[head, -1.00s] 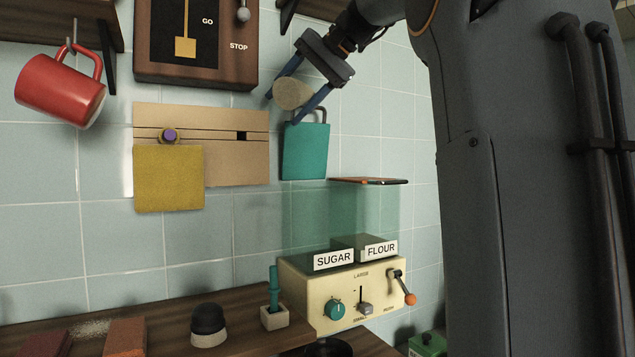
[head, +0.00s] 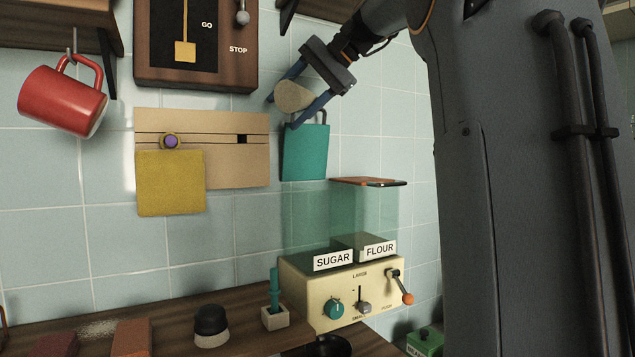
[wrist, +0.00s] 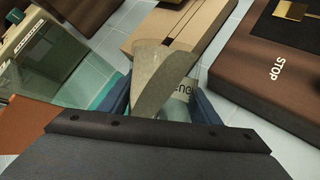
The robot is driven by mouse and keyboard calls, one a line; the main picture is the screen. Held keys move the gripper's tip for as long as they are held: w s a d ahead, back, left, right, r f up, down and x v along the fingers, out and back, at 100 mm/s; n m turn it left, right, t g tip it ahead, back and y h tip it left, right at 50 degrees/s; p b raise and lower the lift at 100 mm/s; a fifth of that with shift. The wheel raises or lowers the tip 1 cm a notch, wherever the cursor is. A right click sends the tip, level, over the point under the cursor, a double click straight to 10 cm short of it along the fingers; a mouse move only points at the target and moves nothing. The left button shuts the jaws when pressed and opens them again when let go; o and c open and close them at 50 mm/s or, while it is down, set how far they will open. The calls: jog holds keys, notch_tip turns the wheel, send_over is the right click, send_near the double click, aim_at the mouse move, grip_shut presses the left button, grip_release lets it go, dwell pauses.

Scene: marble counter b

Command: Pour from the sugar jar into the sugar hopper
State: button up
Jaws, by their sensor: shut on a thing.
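My gripper (head: 297,107) is shut on a jar with grainy tan contents (head: 294,96), high in front of the tiled wall. In the wrist view the jar (wrist: 180,92) is clear and tilted, with a partly hidden label; its tan contents lie in a slanted wedge. I cannot read the label fully, and no falling stream shows. The sugar hopper (head: 305,217) is a see-through teal box above the SUGAR label, below the gripper in the head view. A teal plate with a loop handle (head: 305,155) stands upright above it, just under the fingertips.
The flour hopper (head: 372,215) on the right has a flat orange lid (head: 368,182). The cream machine (head: 350,292) has a knob, a slider and a lever. A brown board with a yellow square (head: 170,185), a red mug (head: 62,100) and a GO/STOP panel (head: 195,50) are on the left.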

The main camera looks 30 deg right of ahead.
jog(key=shift+w+d+r+m+y+p, duration=0.2)
jog(key=shift+d+r+m+y+p, duration=0.15)
jog(key=shift+p, duration=1.45)
jog(key=shift+r+m+g+y+p, duration=0.4)
jog(key=shift+y+p, duration=0.25)
jog(key=shift+p, duration=1.15)
jog(key=shift+w+d+r, duration=0.1)
jog(key=shift+w+d, duration=0.05)
jog(key=shift+r+y, duration=0.1)
jog(key=shift+y, duration=0.2)
jog(key=shift+m, duration=0.25)
jog(key=shift+r, duration=0.15)
jog(key=shift+d, duration=0.1)
